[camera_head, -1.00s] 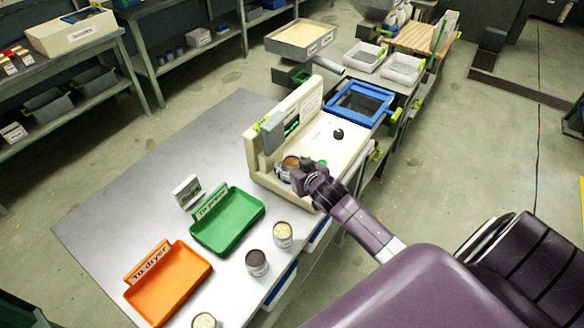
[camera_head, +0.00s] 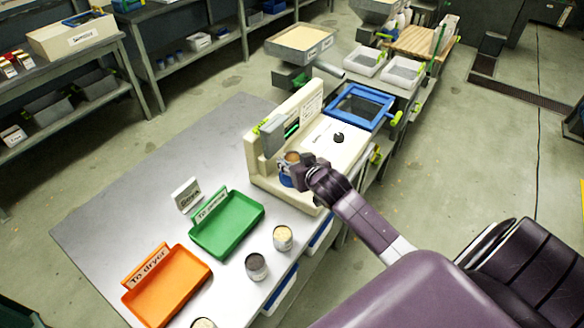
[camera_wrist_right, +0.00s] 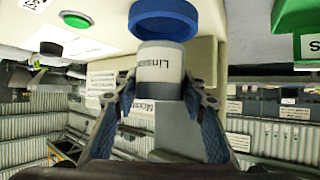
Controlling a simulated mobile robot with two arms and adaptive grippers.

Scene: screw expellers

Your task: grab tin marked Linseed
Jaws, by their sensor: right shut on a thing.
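A small white-labelled tin with a brown top (camera_head: 292,157) is at the front of the cream machine (camera_head: 262,160). In the right wrist view the tin (camera_wrist_right: 160,66) carries a label starting "Lin"; the rest is cut off by its curve. My right gripper (camera_head: 306,170) is shut on the tin, with one finger on each side in the right wrist view (camera_wrist_right: 160,88). A blue ring seat (camera_wrist_right: 163,20) on the machine shows just beyond the tin; the tin appears raised from it, though the exact gap is unclear. My left gripper is not in view.
A green tray (camera_head: 232,226) and an orange tray (camera_head: 172,290) stand on the metal table (camera_head: 130,200) beside a small sign (camera_head: 186,195). Other tins stand near the front edge, one pale-topped (camera_head: 283,238) and one dark-topped (camera_head: 256,267). A blue-framed screen (camera_head: 361,106) is behind the machine.

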